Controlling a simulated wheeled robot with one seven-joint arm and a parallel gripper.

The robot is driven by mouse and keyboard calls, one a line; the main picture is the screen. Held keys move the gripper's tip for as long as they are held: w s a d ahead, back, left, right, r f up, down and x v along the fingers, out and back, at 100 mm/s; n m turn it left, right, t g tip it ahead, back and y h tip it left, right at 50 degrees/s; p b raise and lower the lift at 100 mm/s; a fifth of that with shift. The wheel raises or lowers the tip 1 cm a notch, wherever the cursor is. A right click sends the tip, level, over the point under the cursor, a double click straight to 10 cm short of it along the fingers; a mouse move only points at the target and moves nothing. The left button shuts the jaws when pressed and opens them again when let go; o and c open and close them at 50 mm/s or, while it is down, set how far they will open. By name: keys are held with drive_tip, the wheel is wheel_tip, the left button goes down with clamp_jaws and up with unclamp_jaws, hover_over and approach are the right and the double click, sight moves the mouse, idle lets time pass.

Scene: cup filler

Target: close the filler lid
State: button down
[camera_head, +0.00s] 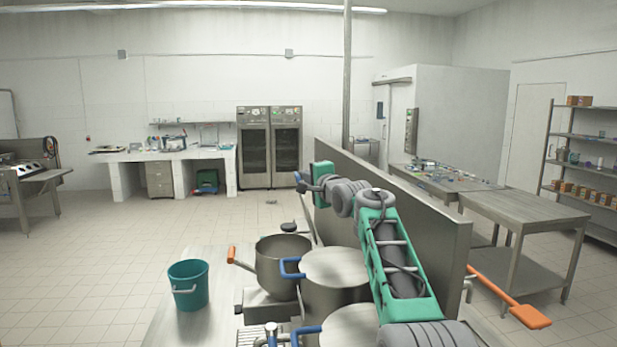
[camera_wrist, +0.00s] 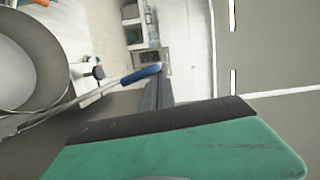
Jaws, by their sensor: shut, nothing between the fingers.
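My gripper (camera_head: 303,184) is at the end of my raised green arm, above and behind the pots in the head view. It is shut and empty. In the wrist view its green body fills the bottom. A thin metal rod with a blue end (camera_wrist: 140,74) runs beside it; I cannot tell whether they touch. A round, open-topped metal vessel (camera_head: 281,262) with an orange handle stands on the steel table; its rim shows at the left of the wrist view (camera_wrist: 62,62). Two round metal tops with blue handles (camera_head: 334,264) stand nearer. I cannot tell which piece is the filler lid.
A teal bucket (camera_head: 188,287) stands on the left of the steel table (camera_head: 218,262). A steel panel (camera_head: 420,205) rises close behind my arm on the right. An orange-ended handle (camera_head: 528,315) sticks out beyond it. The floor to the left is clear.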

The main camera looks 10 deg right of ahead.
drive_tip(key=a+f+n+g+h+b, duration=0.1)
drive_tip(key=a+f+n, duration=0.4)
drive_tip(key=a, duration=0.3)
drive_tip(key=a+f+n+h+b, duration=0.1)
drive_tip(key=a+f+n, duration=0.4)
drive_tip(key=a, duration=0.3)
drive_tip(key=shift+a+f+g+h, duration=0.15)
drive_tip(key=shift+f+g+h, duration=0.25)
